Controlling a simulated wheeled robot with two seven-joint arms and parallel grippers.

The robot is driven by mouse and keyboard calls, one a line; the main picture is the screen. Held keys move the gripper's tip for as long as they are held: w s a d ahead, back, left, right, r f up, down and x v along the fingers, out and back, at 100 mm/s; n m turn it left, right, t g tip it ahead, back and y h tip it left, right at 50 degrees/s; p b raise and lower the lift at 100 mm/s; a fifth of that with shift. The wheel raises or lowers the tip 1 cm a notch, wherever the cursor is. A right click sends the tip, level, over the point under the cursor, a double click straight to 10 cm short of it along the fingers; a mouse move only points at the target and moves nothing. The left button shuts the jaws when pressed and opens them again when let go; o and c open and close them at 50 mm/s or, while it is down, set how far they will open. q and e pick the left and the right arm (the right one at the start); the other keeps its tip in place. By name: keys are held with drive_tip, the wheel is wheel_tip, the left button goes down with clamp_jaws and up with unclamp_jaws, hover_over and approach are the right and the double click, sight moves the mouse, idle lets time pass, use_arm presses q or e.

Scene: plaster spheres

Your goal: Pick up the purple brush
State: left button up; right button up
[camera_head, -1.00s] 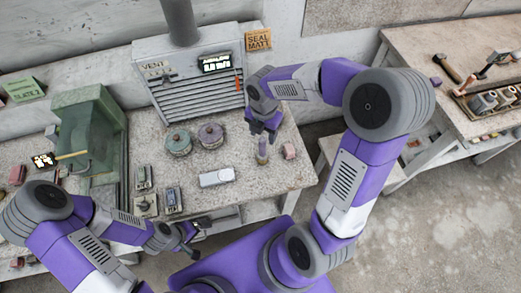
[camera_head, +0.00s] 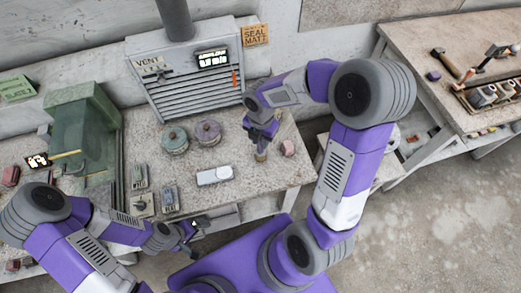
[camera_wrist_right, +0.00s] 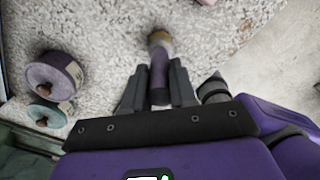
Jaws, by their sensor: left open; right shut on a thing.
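The purple brush (camera_wrist_right: 159,72) stands upright on the speckled worktop, with a pale tan end and a purple body in the right wrist view. In the head view only its lower part (camera_head: 261,155) shows below my right gripper (camera_head: 262,140). My right gripper (camera_wrist_right: 159,95) is shut on the brush, with one finger on each side of it. The part of the brush between the fingers is partly hidden. My left gripper (camera_head: 193,250) is open and empty, low in front of the bench edge, apart from the brush.
Left of the brush stand a purple spool-like tin (camera_head: 208,133) and a green one (camera_head: 174,140). A white rounded box (camera_head: 214,176) lies nearer the front edge. A pink block (camera_head: 288,148) sits just right of the brush. The vent unit (camera_head: 190,75) rises behind.

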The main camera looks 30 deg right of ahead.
clamp_jaws()
drive_tip(key=shift+r, duration=0.4)
wheel_tip(320, 180, up, 9)
drive_tip(key=shift+r+p, duration=0.1)
drive_tip(key=shift+p, duration=1.1)
drive_tip(key=shift+o, duration=1.3)
unclamp_jaws()
drive_tip(key=c, duration=0.3)
